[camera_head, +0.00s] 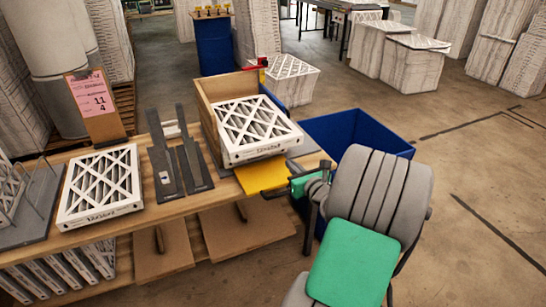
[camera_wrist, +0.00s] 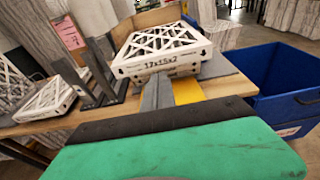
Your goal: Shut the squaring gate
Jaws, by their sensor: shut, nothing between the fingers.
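A yellow plate (camera_head: 262,176), which looks like the squaring gate, sticks out at the front of the wooden squaring box (camera_head: 212,118). It also shows in the wrist view (camera_wrist: 187,91). It looks folded down and open, but its hinge is hidden. White-framed pleated filters (camera_head: 257,155) are stacked in the box, and the top one shows in the wrist view (camera_wrist: 160,66). My gripper (camera_head: 296,183) is beside the plate's right end, shut and empty. In the wrist view its grey fingers (camera_wrist: 158,93) reach towards the plate; contact cannot be told.
A blue bin (camera_head: 350,128) stands right of the bench, close to my arm. Another filter (camera_head: 100,185) and dark grey flat parts (camera_head: 178,160) lie left of the box. A pink label board (camera_head: 93,103) stands at the bench's left. Open floor lies at right.

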